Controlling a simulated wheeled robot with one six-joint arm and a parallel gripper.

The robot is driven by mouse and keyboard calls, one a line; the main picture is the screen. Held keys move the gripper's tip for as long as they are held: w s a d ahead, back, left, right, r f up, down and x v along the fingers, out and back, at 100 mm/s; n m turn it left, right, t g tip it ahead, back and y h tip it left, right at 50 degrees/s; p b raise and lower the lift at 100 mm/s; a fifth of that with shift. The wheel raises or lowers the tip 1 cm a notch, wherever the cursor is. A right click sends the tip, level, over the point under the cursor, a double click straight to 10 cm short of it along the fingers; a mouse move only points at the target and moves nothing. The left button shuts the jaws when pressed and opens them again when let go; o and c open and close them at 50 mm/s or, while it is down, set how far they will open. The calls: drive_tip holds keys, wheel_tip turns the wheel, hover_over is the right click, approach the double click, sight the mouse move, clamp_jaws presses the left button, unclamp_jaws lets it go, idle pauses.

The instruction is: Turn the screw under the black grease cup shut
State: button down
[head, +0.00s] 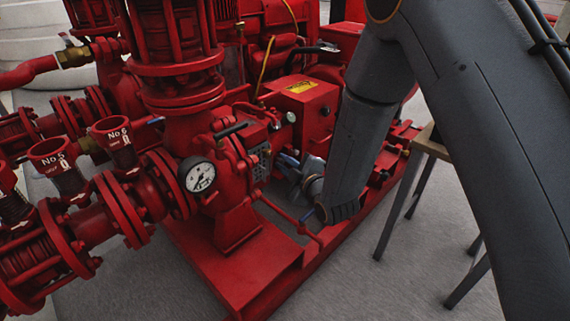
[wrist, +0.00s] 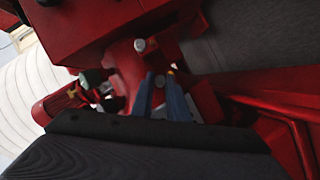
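My gripper (head: 289,160) is beside the red pump housing in the head view, partly hidden by my own wrist. In the wrist view its two blue fingers (wrist: 160,90) stand apart with a gap between them. A small grey round piece (wrist: 160,81) shows in that gap; I cannot tell whether the fingers touch it or whether it is the screw. I cannot make out the cup surely in the head view.
A pressure gauge (head: 200,177) and a red box with a yellow label (head: 301,87) flank the work area. Red pipes and flanges crowd the left. A wooden-topped table (head: 431,143) stands at right. The grey floor (head: 350,285) is clear in front.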

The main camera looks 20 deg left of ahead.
drive_tip(key=shift+r+p, duration=0.1)
drive_tip(key=shift+p, duration=0.35)
drive_tip(key=shift+r+m+g+p, duration=0.1)
drive_tip(key=shift+m+g+p, duration=0.3)
drive_tip(key=shift+m+p, duration=0.3)
drive_tip(key=m+g+y+p, duration=0.1)
drive_tip(key=m+g+p, duration=0.1)
drive_tip(key=m+p, duration=0.1)
drive_tip(key=w+m+g+y+p, duration=0.1)
drive_tip(key=m+g+p, duration=0.2)
drive_tip(key=m, duration=0.2)
drive_tip(key=m+g+y+p, duration=0.1)
drive_tip(key=m+g+p, duration=0.1)
drive_tip(key=m+p, duration=0.1)
drive_tip(key=shift+w+d+m+g, duration=0.15)
drive_tip(key=shift+d+m+g, duration=0.15)
drive_tip(key=shift+m, duration=0.3)
drive_tip(key=c, duration=1.7)
unclamp_jaws()
